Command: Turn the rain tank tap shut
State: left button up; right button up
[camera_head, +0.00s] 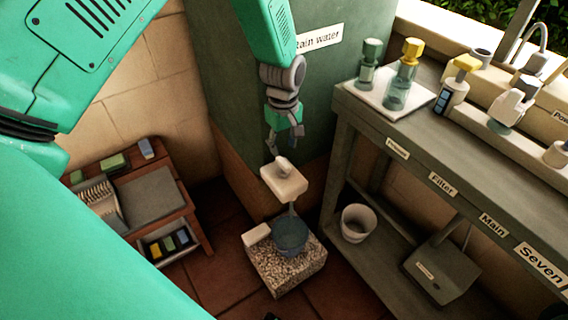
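The rain tank (225,90) is a large dark green body with a white "Rain water" label, partly behind my arm. In front of it is the tap, a pale block (290,188) with a rounded grey handle (283,165) on top. My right gripper is not in view.
The bucket stands on a speckled stone block (285,276). A low wooden stand (200,232) is at the left.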

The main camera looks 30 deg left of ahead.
aim_at(283, 161)
pick_arm(q)
notch_tip(283, 161, down, 7)
jog(key=shift+a+r+b, duration=0.1)
jog(key=shift+r+b, duration=0.1)
jog(key=shift+b, duration=0.55)
grip_shut()
